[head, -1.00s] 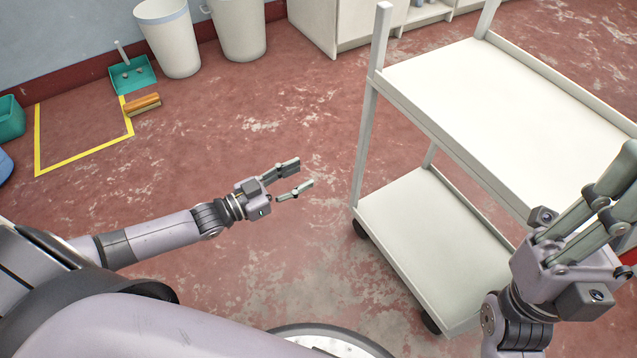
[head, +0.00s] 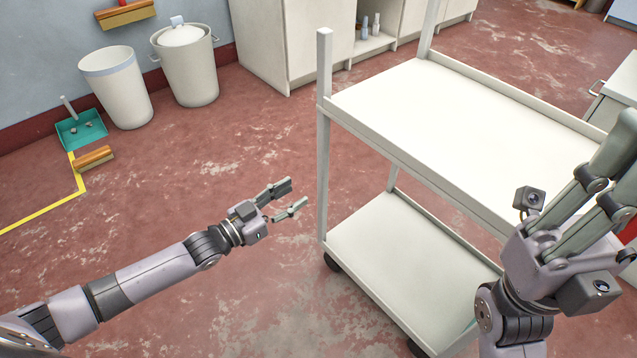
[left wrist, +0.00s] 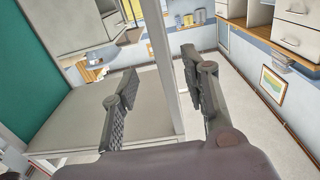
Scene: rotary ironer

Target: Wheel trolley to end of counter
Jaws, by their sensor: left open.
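The white two-shelf trolley (head: 470,130) stands on black castors at the right half of the head view. Its near left corner post (head: 323,160) is upright. My left gripper (head: 291,197) is open and empty, just left of that post, with its fingers pointing towards it. In the left wrist view the post (left wrist: 162,60) shows between the two open fingers (left wrist: 160,80), beyond them; contact cannot be seen. My right gripper (head: 612,185) is over the trolley's right side in the picture, fingers towards the upper right, partly cut off by the frame. Both visible shelves are bare.
A white bin (head: 117,95) and a lidded bin (head: 188,75) stand by the wall, with a green dustpan (head: 82,130) and a brush (head: 94,158). White cabinets (head: 285,45) line the back. Another white unit (head: 622,90) is at the right edge.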

